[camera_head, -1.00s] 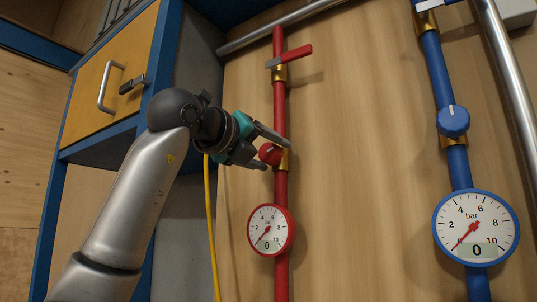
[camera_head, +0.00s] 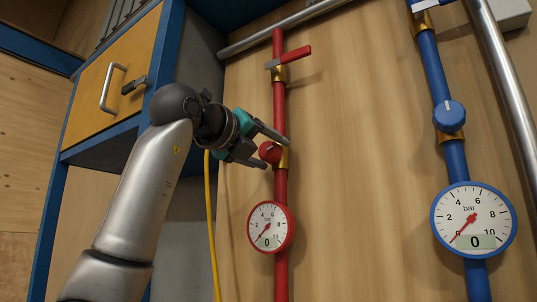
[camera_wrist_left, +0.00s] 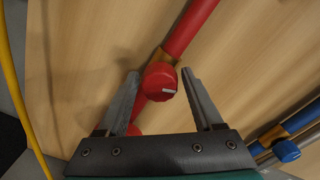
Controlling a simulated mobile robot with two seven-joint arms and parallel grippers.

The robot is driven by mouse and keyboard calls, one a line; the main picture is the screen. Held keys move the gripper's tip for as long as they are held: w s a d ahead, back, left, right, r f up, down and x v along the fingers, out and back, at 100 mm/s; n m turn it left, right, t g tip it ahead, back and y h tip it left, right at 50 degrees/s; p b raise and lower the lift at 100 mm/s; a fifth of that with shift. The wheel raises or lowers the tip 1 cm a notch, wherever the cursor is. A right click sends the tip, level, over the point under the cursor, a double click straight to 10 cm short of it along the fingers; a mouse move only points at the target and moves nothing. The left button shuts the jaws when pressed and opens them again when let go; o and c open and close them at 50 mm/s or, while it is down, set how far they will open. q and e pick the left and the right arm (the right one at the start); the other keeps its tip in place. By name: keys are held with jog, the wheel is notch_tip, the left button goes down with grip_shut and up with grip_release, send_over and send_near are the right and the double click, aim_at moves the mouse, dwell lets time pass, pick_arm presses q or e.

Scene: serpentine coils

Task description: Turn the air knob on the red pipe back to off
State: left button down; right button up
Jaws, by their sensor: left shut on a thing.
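The red air knob (camera_head: 269,152) sits on a brass fitting on the red pipe (camera_head: 280,190). In the left wrist view the knob (camera_wrist_left: 160,82) has a short white mark, lying nearly level in that picture and across the line of the pipe. My left gripper (camera_head: 276,154) reaches in from the left and is shut on the knob, one finger on each side of it. The red pipe's gauge (camera_head: 270,228) below has its needle at the low end and its display reads 0. My right gripper is not in view.
A red lever (camera_head: 290,56) stands out from the red pipe above the knob. To the right is a blue pipe (camera_head: 434,70) with a blue knob (camera_head: 449,116) and a gauge (camera_head: 474,218) reading 0. A yellow hose (camera_head: 210,225) hangs at the left, below a drawer cabinet (camera_head: 110,85).

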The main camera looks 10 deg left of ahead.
pick_arm(q)
jog(key=n, duration=1.8)
jog(key=shift+w+f, duration=0.1)
jog(key=shift+f, duration=0.1)
jog(key=n, duration=0.3)
jog(key=shift+n+b, duration=0.3)
jog(key=shift+b, duration=0.1)
grip_release()
